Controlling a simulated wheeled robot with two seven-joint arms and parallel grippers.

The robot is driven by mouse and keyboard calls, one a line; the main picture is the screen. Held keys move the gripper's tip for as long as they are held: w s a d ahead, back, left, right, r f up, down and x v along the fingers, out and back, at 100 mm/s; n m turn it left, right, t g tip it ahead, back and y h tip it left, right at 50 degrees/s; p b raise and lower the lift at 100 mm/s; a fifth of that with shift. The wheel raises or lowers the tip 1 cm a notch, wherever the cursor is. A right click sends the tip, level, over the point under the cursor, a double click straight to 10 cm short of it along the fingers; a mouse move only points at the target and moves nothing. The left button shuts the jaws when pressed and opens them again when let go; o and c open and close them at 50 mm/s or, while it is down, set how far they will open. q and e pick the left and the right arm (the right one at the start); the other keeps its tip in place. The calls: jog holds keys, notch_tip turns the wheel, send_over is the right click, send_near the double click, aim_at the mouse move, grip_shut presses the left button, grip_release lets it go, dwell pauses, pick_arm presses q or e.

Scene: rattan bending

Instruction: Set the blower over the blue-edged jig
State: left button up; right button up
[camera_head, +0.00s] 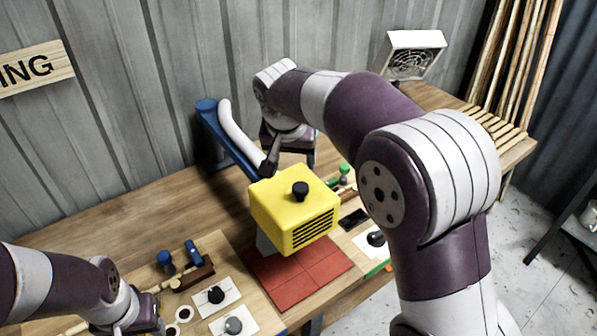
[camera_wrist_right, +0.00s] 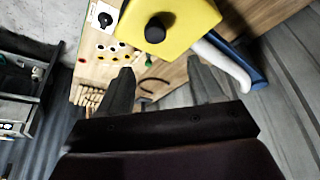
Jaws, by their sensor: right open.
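The blower is a yellow box (camera_head: 292,213) with a black knob on top and dark vent slots in front. It sits above red tiles and joins a white pipe and blue arm. A board with a blue edge (camera_head: 278,327), seemingly the blue-edged jig, lies left of the tiles. My right gripper (camera_head: 289,160) is behind and above the box, open and empty. In the right wrist view its fingers (camera_wrist_right: 163,88) are apart, with the yellow box (camera_wrist_right: 185,22) and its knob beyond them. My left gripper (camera_head: 145,315) is at the lower left, its jaws unclear.
Red tiles (camera_head: 300,272) cover the bench's middle. Another board with a green edge (camera_head: 378,268) is on the right, partly behind my right arm. A white fan box (camera_head: 410,55) stands at the back.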

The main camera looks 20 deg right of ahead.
aim_at(301, 186)
jog(key=p+x, duration=0.3)
jog(key=x, duration=0.8)
jog(key=shift+s+d, duration=0.1)
jog(key=shift+s, duration=0.05)
jog(key=shift+s+d+f, duration=0.2)
jog(key=shift+s+f, duration=0.1)
jog(key=shift+f, duration=0.15)
jog(key=shift+w, duration=0.1)
jog(key=shift+w+a+f, duration=0.1)
jog(key=shift+w, duration=0.05)
jog(key=c, duration=0.4)
grip_shut()
pick_arm(q)
jog(key=r, duration=0.1)
jog(key=s+r, duration=0.1)
jog(key=r, duration=0.1)
jog(key=shift+d+r, duration=0.15)
jog(key=shift+r, duration=0.15)
